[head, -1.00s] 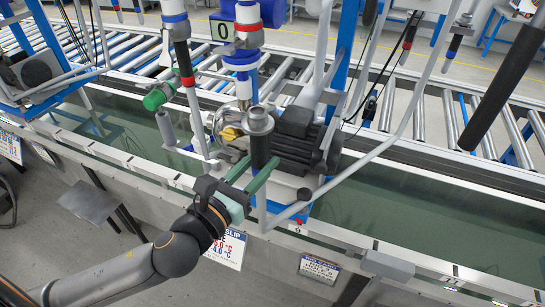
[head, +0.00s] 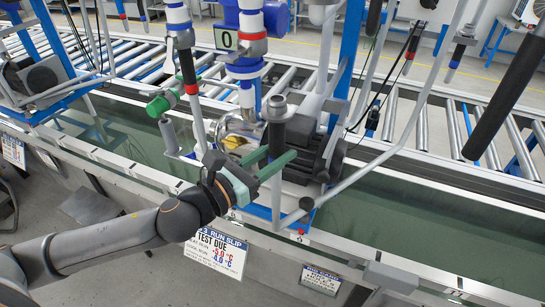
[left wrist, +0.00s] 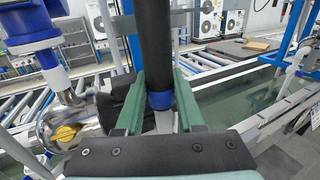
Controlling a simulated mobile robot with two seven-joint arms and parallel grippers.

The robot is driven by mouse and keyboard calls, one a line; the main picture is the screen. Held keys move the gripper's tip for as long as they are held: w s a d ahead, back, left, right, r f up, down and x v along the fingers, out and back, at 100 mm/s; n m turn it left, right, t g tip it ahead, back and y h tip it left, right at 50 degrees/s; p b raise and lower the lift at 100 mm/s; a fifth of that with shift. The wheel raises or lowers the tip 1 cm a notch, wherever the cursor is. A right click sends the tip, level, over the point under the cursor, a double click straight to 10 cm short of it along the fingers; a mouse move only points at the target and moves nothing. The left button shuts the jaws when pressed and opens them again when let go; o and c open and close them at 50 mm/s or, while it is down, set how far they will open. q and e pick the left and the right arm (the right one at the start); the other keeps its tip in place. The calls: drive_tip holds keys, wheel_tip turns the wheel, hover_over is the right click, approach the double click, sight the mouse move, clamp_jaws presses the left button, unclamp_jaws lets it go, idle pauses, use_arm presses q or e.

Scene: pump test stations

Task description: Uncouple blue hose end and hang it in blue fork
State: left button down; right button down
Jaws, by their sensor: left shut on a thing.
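My left gripper (head: 277,162) has its green fingers on either side of a black hose end (head: 277,138) beside the pump. In the left wrist view the fingers (left wrist: 160,105) are shut on the black hose end (left wrist: 154,45), which stands roughly upright. Its blue band (left wrist: 160,100) shows between the fingers there. In the head view a grey metal piece (head: 277,107) shows at the top of the black part. I cannot make out a blue fork for certain. My right gripper is not in view.
The dark pump motor (head: 318,155) is close behind the gripper. A yellow valve handle (head: 232,141) and a red-banded hose (head: 190,88) are left of it. A roller conveyor (head: 430,125) runs behind the trough.

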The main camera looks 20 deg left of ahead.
use_arm(q)
drive_tip(key=w+f, duration=0.1)
drive_tip(key=w, duration=0.6)
drive_tip(key=shift+w+d, duration=0.15)
drive_tip(key=shift+w, duration=0.15)
idle(0.4)
drive_tip(key=shift+f, duration=0.1)
idle(0.4)
drive_tip(key=c, duration=0.7)
unclamp_jaws()
drive_tip(key=shift+o, duration=1.3)
drive_tip(key=shift+f, duration=0.1)
drive_tip(key=shift+f, duration=0.1)
drive_tip(key=shift+s+b, duration=0.1)
drive_tip(key=shift+b, duration=0.2)
